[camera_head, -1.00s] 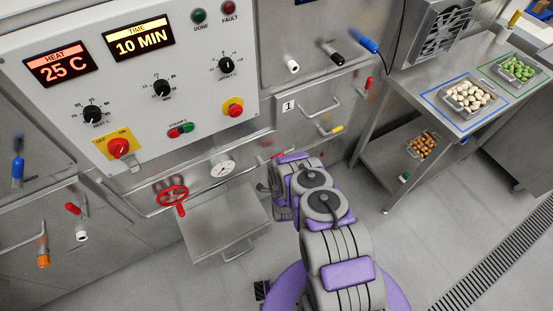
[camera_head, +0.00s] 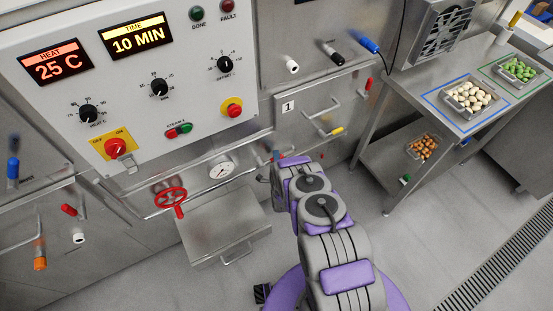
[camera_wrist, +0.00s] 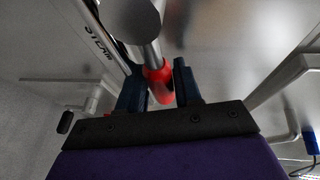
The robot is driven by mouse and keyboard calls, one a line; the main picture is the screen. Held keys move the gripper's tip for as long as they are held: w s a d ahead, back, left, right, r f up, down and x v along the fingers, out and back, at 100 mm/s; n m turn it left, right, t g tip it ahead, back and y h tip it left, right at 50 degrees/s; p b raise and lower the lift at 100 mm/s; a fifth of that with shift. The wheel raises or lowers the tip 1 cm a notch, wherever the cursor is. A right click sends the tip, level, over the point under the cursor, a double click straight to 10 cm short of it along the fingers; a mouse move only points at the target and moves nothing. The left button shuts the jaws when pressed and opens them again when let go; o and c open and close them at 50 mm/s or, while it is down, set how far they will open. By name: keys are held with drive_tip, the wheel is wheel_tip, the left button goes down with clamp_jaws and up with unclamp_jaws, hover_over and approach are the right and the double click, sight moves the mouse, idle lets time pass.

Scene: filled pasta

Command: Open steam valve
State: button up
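The steam valve's lever shows in the wrist view as a metal stem with a red tip (camera_wrist: 160,82), beside a pipe marked STEAM (camera_wrist: 100,42). My gripper (camera_wrist: 160,88) is open, with one dark finger on each side of the red tip. The gaps are narrow, and I cannot tell whether either finger touches it. In the head view my gripper (camera_head: 277,157) is at the pipe right of the round gauge (camera_head: 221,169), partly hidden by my arm.
A red handwheel (camera_head: 170,198) is on the pipe at left, above a steel drawer (camera_head: 225,225). The control panel (camera_head: 125,90) reads 25 C and 10 MIN. A steel side table (camera_head: 418,78) with food trays stands at right. The floor between is clear.

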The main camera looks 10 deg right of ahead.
drive_tip(key=shift+d, duration=0.15)
clamp_jaws()
drive_tip(key=shift+r, duration=0.1)
drive_tip(key=r+n, duration=0.1)
drive_tip(key=r+n+t, duration=0.1)
drive_tip(key=n, duration=0.1)
drive_tip(key=a+r+n+t+b, duration=0.1)
drive_tip(key=n, duration=0.1)
drive_tip(key=shift+s+a+r+h, duration=0.15)
drive_tip(key=shift+s+h, duration=0.1)
drive_tip(key=shift+h, duration=0.15)
drive_tip(key=n, duration=0.1)
drive_tip(key=a+r+n+t+b, duration=0.1)
drive_tip(key=n, duration=0.1)
drive_tip(key=r+n+t, duration=0.1)
drive_tip(key=shift+s+a, duration=0.3)
drive_tip(key=shift+a, duration=0.05)
drive_tip(key=shift+s+a+r+n+t+y+b, duration=0.15)
drive_tip(key=shift+a+r+n+t+y+b, duration=0.15)
drive_tip(key=shift+n, duration=0.55)
drive_tip(key=shift+s+a+r+n+t+y+b, duration=0.2)
drive_tip(key=shift+a+n+y, duration=0.25)
drive_tip(key=shift+n, duration=0.35)
drive_tip(key=shift+s+a+r+n+t+y+b, duration=0.1)
drive_tip(key=shift+a+r+n+t+y+b, duration=0.2)
drive_tip(key=shift+n, duration=0.55)
drive_tip(key=shift+f, duration=0.15)
